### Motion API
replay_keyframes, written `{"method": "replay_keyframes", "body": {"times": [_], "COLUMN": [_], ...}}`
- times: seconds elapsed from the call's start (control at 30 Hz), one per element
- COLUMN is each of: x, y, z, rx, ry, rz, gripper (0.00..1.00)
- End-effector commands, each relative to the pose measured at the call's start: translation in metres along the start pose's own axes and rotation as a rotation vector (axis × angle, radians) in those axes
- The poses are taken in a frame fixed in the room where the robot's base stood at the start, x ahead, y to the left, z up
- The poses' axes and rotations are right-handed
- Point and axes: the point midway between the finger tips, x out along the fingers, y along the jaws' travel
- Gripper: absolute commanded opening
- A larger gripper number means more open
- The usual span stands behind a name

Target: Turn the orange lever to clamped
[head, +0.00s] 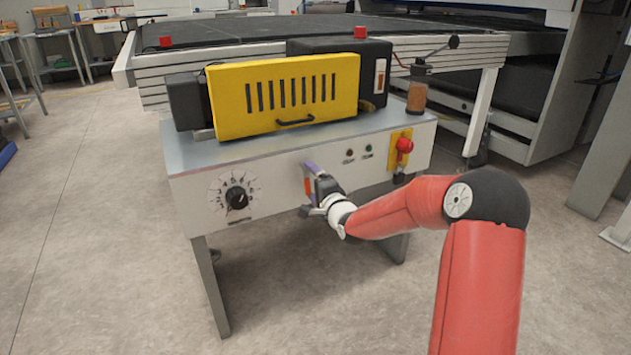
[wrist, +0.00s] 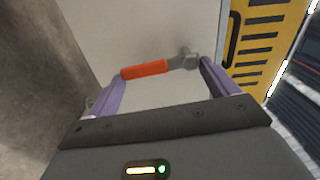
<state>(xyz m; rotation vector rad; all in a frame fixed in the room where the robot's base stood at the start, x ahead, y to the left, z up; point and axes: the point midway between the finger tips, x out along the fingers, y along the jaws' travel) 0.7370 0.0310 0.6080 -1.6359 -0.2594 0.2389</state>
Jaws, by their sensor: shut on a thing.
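The lever has an orange grip (wrist: 145,70) and a grey metal hub (wrist: 187,58) on the pale front panel. In the wrist view it lies between my two purple fingers, with the grip end by the left finger and the hub by the right finger. My gripper (wrist: 162,69) is shut on the lever, spanning it lengthwise. In the head view my gripper (head: 311,187) is at the middle of the machine's front, and only a small orange patch of the lever (head: 308,187) shows. In that view the grip hangs roughly downward from the hub. I cannot read any clamped marking.
The roller coater's front panel (head: 270,183) also carries a black dial (head: 238,198) at left and a red knob on a yellow plate (head: 403,147) at right. A yellow slotted cover (head: 285,97) with a handle sits above. Open floor lies in front.

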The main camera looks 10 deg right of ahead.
Motion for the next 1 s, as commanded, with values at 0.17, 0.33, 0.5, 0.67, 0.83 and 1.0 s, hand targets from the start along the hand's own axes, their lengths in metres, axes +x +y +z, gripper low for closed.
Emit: {"method": "replay_keyframes", "body": {"times": [0.17, 0.33, 0.5, 0.67, 0.83, 1.0], "x": [-0.0007, -0.0007, -0.0006, -0.0007, -0.0007, -0.0004], "y": [0.0021, 0.0027, 0.0029, 0.003, 0.003, 0.0021], "z": [0.0017, 0.003, 0.0035, 0.0036, 0.0036, 0.0035], "rx": [0.064, 0.091, 0.099, 0.1, 0.1, 0.098], "ry": [0.001, 0.001, 0.0, 0.001, 0.001, 0.0], "rz": [0.004, 0.005, 0.005, 0.005, 0.005, 0.003], "gripper": [0.45, 0.45, 0.45, 0.45, 0.95, 1.0]}}
